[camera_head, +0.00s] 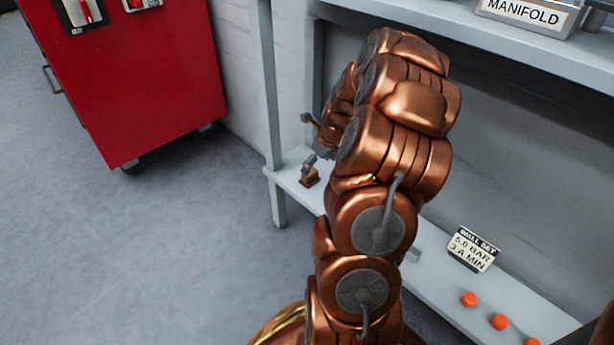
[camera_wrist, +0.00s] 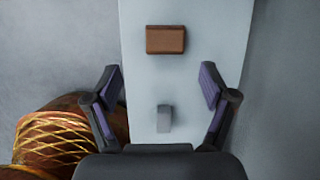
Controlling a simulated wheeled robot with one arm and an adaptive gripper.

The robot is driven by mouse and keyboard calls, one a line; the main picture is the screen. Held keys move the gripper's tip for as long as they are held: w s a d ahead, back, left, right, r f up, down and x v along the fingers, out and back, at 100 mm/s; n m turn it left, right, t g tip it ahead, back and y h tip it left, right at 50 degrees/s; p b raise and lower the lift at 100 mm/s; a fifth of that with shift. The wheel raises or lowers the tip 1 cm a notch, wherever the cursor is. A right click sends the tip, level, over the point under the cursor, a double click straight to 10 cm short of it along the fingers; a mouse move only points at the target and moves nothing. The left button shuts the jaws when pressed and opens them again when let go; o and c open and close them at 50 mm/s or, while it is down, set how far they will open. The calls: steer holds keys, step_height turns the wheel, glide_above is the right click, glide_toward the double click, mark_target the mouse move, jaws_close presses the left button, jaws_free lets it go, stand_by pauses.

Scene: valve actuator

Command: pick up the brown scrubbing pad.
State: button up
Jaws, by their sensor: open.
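The brown scrubbing pad (camera_wrist: 165,39) is a small rectangular block lying on the pale grey shelf, ahead of my fingertips in the wrist view. In the head view the pad (camera_head: 309,178) sits near the left end of the lower shelf, partly covered by my gripper. My gripper (camera_wrist: 161,85) is open and empty, with its two fingers spread wide on either side of the shelf strip. In the head view my gripper (camera_head: 309,140) is above the pad, mostly hidden behind my copper arm. The wrist view shows a gap between the fingers and the pad.
A small grey block (camera_wrist: 164,118) stands on the shelf between my fingers in the wrist view. The lower shelf (camera_head: 436,282) also bears a wall-set sign (camera_head: 473,249) and orange discs (camera_head: 499,321). A shelf post (camera_head: 268,120) and red cabinet (camera_head: 135,85) stand left. An upper shelf overhangs.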

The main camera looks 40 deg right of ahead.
mark_target(313, 178)
steer(key=shift+w+d+b+x, duration=0.1)
steer(key=shift+b+x, duration=0.5)
steer(key=shift+x, duration=0.75)
steer(key=shift+w+d+b+x, duration=0.15)
steer(key=shift+b+x, duration=0.4)
steer(key=shift+x, duration=0.75)
steer(key=shift+w+d+b+x, duration=0.1)
steer(key=shift+b+x, duration=0.5)
steer(key=shift+x, duration=0.75)
steer(key=shift+r, duration=0.2)
steer(key=c, duration=1.3)
